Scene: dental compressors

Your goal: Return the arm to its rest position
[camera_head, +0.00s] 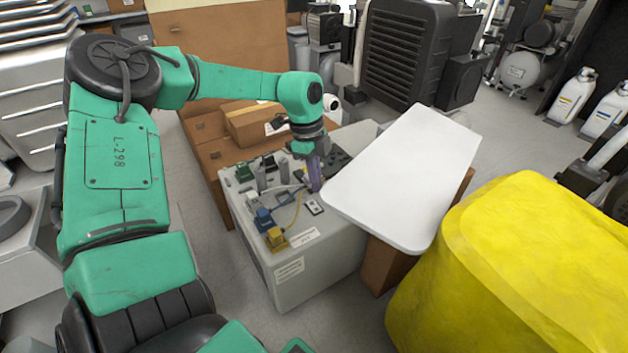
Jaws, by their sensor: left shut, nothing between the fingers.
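My left arm, green and black, comes in from the left and reaches across the upper middle of the head view. Its forearm bends down at the wrist over a grey cabinet (315,262). My left gripper (315,185) points down at the cabinet's top, close to the parts mounted there. Its fingers look purple and are shut with nothing between them. Whether the fingertips touch the cabinet top I cannot tell. The cabinet top carries green, blue and yellow connectors (276,238) and small cables. My right gripper is not in view.
A white tabletop (410,170) stands right of the cabinet, close to the gripper. A yellow covered bulk (530,270) fills the lower right. Cardboard boxes (255,122) lie behind the cabinet. A large black finned unit (405,55) stands at the back. Grey floor shows left of the cabinet.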

